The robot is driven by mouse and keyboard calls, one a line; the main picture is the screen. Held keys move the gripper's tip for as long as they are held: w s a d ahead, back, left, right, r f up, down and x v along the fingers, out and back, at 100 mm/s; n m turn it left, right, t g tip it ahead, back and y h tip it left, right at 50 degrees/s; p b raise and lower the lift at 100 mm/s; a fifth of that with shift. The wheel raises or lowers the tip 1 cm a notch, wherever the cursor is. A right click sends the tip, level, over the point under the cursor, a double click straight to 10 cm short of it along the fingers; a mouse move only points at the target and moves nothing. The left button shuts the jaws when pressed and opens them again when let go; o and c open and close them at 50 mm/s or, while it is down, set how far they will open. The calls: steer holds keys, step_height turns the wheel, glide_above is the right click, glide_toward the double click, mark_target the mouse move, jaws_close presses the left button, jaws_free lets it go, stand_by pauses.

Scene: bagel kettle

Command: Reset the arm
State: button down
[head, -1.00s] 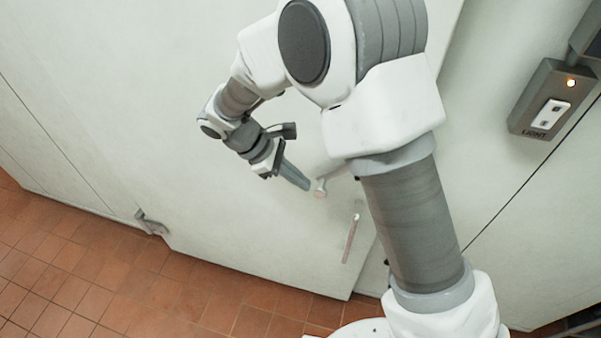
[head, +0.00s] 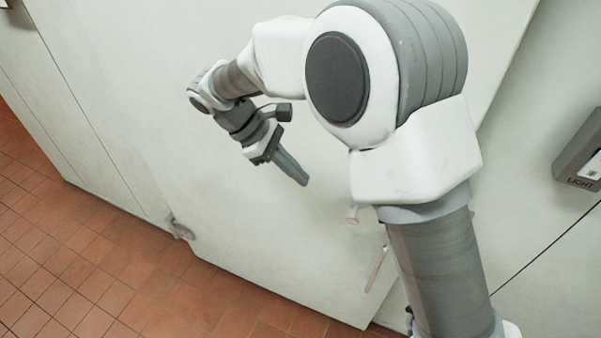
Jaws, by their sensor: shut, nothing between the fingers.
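My gripper (head: 301,180) is at the end of my arm, in the middle left of the head view. Its fingers are shut together with nothing between them and point down and to the right. It is in front of a large pale door (head: 250,235). A small knob-like handle part (head: 353,214) on the door shows to the right of the fingertips, apart from them. My arm hides part of the door behind it.
A thin bar handle (head: 376,268) is low on the door beside my arm. A metal hinge or latch (head: 180,229) is at the door's lower left. A light switch box (head: 580,160) is on the wall at right. The red tile floor (head: 90,265) is clear at lower left.

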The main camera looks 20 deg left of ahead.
steer(key=s+d+r+m+y, duration=0.15)
steer(key=d+r+m, duration=0.3)
steer(key=d, duration=0.45)
steer(key=d+r+m+y, duration=0.35)
steer(key=d+r, duration=0.25)
steer(key=d, duration=0.3)
steer(key=s+d+r+m+t+y, duration=0.2)
steer(key=s+d+m+t, duration=0.1)
steer(key=s+d+m, duration=0.6)
steer(key=s+d, duration=0.2)
steer(key=d, duration=0.1)
steer(key=shift+s+m+t, duration=0.15)
steer(key=shift+m+t, duration=0.25)
